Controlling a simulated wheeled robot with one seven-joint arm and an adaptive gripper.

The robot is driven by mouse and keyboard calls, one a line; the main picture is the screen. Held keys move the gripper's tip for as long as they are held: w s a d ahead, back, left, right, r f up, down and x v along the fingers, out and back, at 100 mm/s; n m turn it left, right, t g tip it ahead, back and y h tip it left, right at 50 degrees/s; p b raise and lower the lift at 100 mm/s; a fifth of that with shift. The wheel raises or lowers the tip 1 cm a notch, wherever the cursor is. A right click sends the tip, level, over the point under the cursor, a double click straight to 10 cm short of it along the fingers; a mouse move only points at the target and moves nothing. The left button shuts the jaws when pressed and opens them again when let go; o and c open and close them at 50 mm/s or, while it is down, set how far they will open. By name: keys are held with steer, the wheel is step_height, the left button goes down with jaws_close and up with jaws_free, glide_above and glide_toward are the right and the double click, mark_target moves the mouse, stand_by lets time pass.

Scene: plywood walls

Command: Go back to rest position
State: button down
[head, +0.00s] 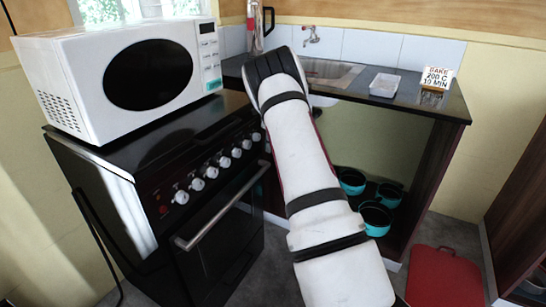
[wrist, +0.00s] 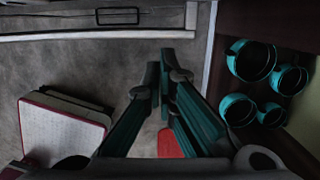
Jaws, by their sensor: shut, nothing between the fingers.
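My gripper (wrist: 159,70) shows in the wrist view with its teal fingers brought together at the tips. Nothing shows between them. The fingers hang over grey floor, left of the pots on the shelf. In the head view my white arm rises through the middle, in front of the oven and counter, and bends at the top. My gripper cannot be made out in that view.
A white microwave (head: 130,75) stands on the black oven (head: 225,225) at left. The sink counter (head: 415,102) holds a clear tray (head: 385,85) and a BAKE sign (head: 436,78). Teal pots (head: 376,218) sit underneath. A red seat-like object (head: 443,278) is at lower right.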

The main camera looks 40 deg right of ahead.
steer(key=s+a+r+n, duration=0.4)
steer(key=a+r+n, duration=0.2)
steer(key=a+r, duration=0.6)
steer(key=s+a+r+n+y, duration=0.1)
steer(key=s+a+r+n, duration=0.7)
steer(key=s+a+r, duration=0.35)
steer(key=s+a+r+n, duration=0.1)
steer(key=s+a+n, duration=0.4)
steer(key=s, duration=0.3)
steer(key=s+a+r+n, duration=0.1)
steer(key=s+a+n, duration=0.35)
steer(key=s, duration=0.45)
steer(key=s+a+f+n+h, duration=0.1)
steer(key=s+a+f+n, duration=0.2)
steer(key=s, duration=0.4)
steer(key=s+f+n+h, duration=0.1)
steer(key=s+f+n, duration=0.2)
steer(key=s+n, duration=0.35)
step_height(320, 180, up, 19)
steer(key=s+m+t+p, duration=0.1)
steer(key=t+p, duration=0.1)
steer(key=p, duration=1.5)
steer(key=shift+a+t+p, duration=0.2)
steer(key=shift+t+p, duration=0.1)
steer(key=shift+p, duration=0.1)
steer(key=shift+s, duration=0.1)
